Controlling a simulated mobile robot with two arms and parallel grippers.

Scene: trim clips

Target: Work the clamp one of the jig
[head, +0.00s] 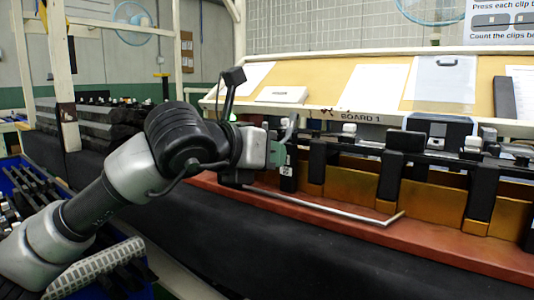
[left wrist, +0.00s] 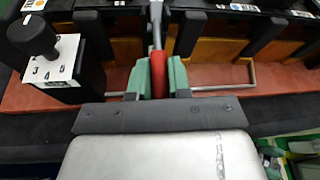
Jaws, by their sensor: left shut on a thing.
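My left gripper (head: 281,152) is at the left end of the jig (head: 350,225), a long red base with black uprights and orange-brown blocks. In the left wrist view its green fingers (left wrist: 158,78) are shut on a red handle (left wrist: 158,70). A grey metal lever (left wrist: 156,28) runs from the handle toward the jig, and I take this as clamp one. The fingers hide part of the handle. In the head view my gripper hides the handle. My right gripper is in neither view.
A thin bent metal rod (head: 325,208) runs along the red base's front. A black knob on a numbered white dial (left wrist: 48,65) stands left of my gripper in the wrist view. A blue crate of dark parts (head: 20,180) is at left. A sloped board (head: 325,85) with papers stands behind.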

